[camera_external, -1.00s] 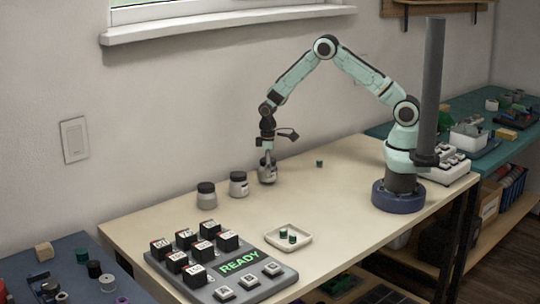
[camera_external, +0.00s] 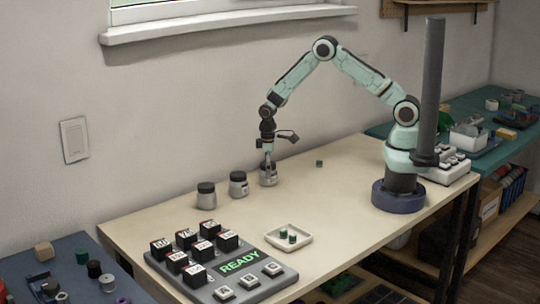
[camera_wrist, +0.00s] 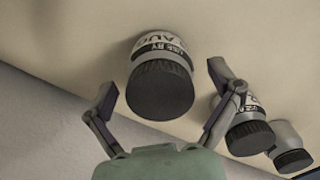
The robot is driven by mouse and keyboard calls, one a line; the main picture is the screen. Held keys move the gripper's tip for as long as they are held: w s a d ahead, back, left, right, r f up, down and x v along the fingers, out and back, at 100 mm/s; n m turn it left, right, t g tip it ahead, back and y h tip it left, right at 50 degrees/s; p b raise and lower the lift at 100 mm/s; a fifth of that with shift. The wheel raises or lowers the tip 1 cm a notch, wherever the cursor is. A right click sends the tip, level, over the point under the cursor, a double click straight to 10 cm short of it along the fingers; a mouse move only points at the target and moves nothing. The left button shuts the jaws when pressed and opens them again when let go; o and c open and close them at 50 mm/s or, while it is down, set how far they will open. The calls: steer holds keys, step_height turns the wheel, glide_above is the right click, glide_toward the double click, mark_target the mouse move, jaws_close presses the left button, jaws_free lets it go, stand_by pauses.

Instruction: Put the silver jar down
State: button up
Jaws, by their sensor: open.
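The silver jar (camera_external: 268,176) stands upright on the table at the right end of a row of similar jars, below my gripper (camera_external: 268,158). In the wrist view its dark ribbed lid (camera_wrist: 160,90) and printed white label show between my fingers. My gripper (camera_wrist: 164,88) is open, with one finger on each side of the jar and visible gaps to the lid. The jar's far side is hidden.
Two more jars with dark lids, a middle one (camera_external: 238,185) and a left one (camera_external: 206,195), stand to the left. A keyed board reading READY (camera_external: 240,262) and a white tray (camera_external: 272,239) are in front. A small green piece (camera_external: 319,163) lies right of the jar.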

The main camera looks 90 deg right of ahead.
step_height(320, 180, up, 11)
steer(key=shift+r, duration=0.1)
steer(key=s+a+r, duration=1)
steer(key=s+r, duration=0.2)
steer(key=s, duration=0.2)
steer(key=s+a, duration=0.3)
steer(key=s, duration=1)
steer(key=shift+s+a+f+y, duration=0.3)
steer(key=shift+s+f+y, duration=0.05)
steer(key=shift+y, duration=0.05)
